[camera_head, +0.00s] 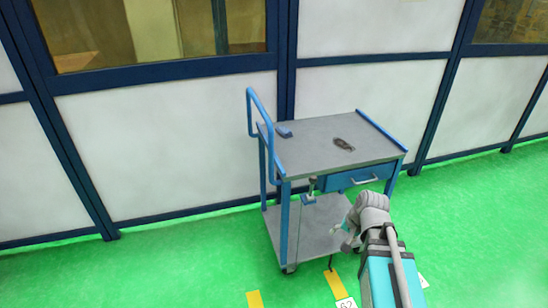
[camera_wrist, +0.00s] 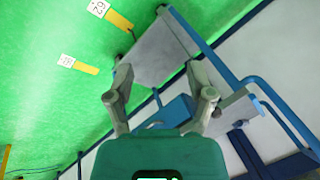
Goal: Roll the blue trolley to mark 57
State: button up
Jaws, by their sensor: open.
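The blue trolley (camera_head: 322,140) stands upright on the green floor by the wall. It has a grey top, a lower shelf, a blue push handle (camera_head: 250,112) at its left end and a drawer (camera_head: 357,179) in front. My gripper (camera_head: 352,232) is in front of the trolley's right part, below the drawer, and hides some of the lower shelf. In the wrist view my gripper (camera_wrist: 160,72) has its two fingers apart with nothing held between them. The trolley's blue frame (camera_wrist: 188,30) shows beyond them. No mark reading 57 is legible.
Yellow floor strips (camera_head: 254,299) (camera_head: 335,284) lie in front of the trolley, with a label (camera_head: 346,303) reading 62. Another label (camera_wrist: 66,60) is unclear. A blue block (camera_head: 284,132) and a dark object (camera_head: 343,145) lie on top. Wall panels (camera_head: 165,140) stand behind; floor at left is clear.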

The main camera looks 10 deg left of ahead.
jog(key=w+a+m+t+y+b, duration=0.25)
jog(key=w+a+m+y, duration=0.2)
jog(key=w+a, duration=0.3)
jog(key=m+t+y+b, duration=0.3)
jog(key=m+t+b, duration=0.6)
jog(key=m, duration=1.2)
send_near(272, 153)
jog(key=shift+f+t+p+v, duration=0.15)
jog(key=shift+p+v, duration=0.15)
jog(key=shift+v, duration=0.35)
jog(key=shift+f+t+p+v, duration=0.1)
jog(key=shift+p+v, duration=0.15)
jog(key=shift+v, duration=0.4)
jog(key=shift+w, duration=0.15)
jog(key=x, duration=1.3)
jog(key=shift+w+a+r, duration=0.15)
jog(key=shift+a, duration=0.15)
grip_shut()
